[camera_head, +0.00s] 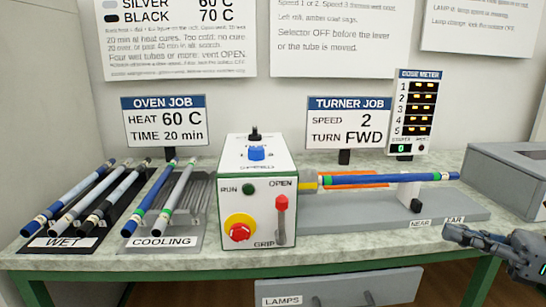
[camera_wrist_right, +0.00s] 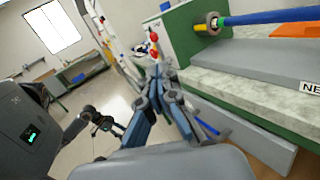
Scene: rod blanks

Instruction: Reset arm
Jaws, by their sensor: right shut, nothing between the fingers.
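My right gripper (camera_head: 450,233) is at the right edge of the head view, in front of the bench edge by the NEAR and FAR labels. Its fingers are shut and empty. They also show in the right wrist view (camera_wrist_right: 158,72), pointing away from the camera. A blue rod (camera_head: 385,180) with a green band lies level in the turner, its left end at the yellow collar of the white control box (camera_head: 258,210). My left gripper is outside the head view. A dark arm part, perhaps the left gripper, shows small in the right wrist view (camera_wrist_right: 108,124); its fingers are unclear.
Several rods lie on the black WET rack (camera_head: 50,243), and two on the grey COOLING rack (camera_head: 190,240). A grey box (camera_head: 505,180) stands at the bench's right end. The LAMPS drawer (camera_head: 340,288) sits below the bench front. Open floor (camera_wrist_right: 70,150) shows in the wrist view.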

